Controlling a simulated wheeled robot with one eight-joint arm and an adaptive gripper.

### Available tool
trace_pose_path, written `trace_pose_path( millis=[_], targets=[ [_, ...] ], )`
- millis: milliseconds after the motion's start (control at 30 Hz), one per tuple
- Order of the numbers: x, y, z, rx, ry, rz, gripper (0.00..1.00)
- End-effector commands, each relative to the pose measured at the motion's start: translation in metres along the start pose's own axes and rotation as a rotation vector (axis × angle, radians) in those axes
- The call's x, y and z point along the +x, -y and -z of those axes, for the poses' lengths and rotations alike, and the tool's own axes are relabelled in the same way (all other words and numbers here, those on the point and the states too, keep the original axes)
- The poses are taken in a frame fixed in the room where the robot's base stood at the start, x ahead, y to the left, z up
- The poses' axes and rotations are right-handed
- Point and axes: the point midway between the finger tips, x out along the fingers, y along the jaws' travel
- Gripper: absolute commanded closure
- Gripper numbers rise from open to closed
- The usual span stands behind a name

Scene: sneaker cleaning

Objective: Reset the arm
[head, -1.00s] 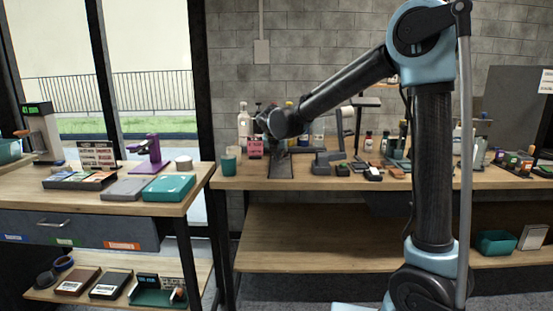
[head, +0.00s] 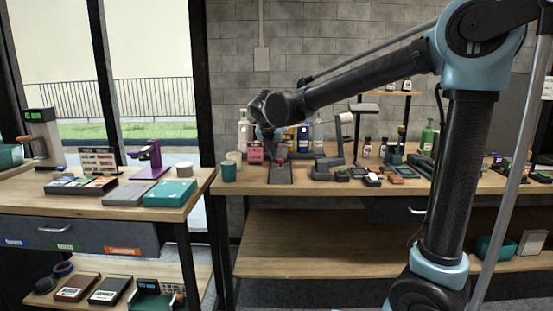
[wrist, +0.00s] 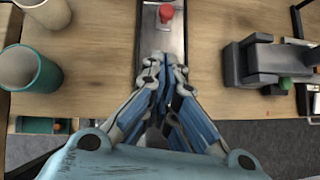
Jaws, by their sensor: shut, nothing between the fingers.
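My gripper (wrist: 165,66) is shut and empty in the wrist view, its fingertips together. It hangs above a long dark tray (wrist: 145,30) with a pale rim. A small red piece (wrist: 166,13) sits on the tray just beyond the fingertips; the gap between them is hard to judge. In the head view my arm reaches left from the right side, with its wrist above the same tray (head: 280,178) on the back workbench. The fingers are hard to make out there.
Cups, including a teal one (wrist: 35,72), stand left of the tray. A grey device (wrist: 262,62) stands to its right. Bottles (head: 303,137) and small items crowd the workbench (head: 330,189). A side table (head: 120,213) at left holds a purple stand (head: 151,160) and a teal box (head: 170,193).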

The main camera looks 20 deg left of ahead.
Motion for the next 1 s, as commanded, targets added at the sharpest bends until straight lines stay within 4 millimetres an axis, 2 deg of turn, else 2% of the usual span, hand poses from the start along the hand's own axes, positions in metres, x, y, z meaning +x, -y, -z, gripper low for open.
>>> trace_pose_path(
  millis=[67, 167, 267, 467, 600, 700, 900, 1000],
  targets=[
    [-0.004, 0.001, 0.000, 0.002, -0.001, 0.001, 1.00],
    [-0.005, 0.014, 0.000, 0.047, -0.009, 0.010, 1.00],
    [-0.002, 0.048, 0.001, 0.169, -0.030, 0.035, 1.00],
    [0.001, 0.151, 0.020, 0.588, -0.088, 0.125, 1.00],
    [-0.001, 0.218, 0.045, 0.898, -0.115, 0.196, 1.00],
    [-0.005, 0.261, 0.069, 1.120, -0.127, 0.249, 1.00],
    [-0.014, 0.333, 0.125, 1.565, -0.133, 0.363, 1.00],
    [-0.019, 0.362, 0.156, 1.786, -0.126, 0.422, 1.00]
  ],
)
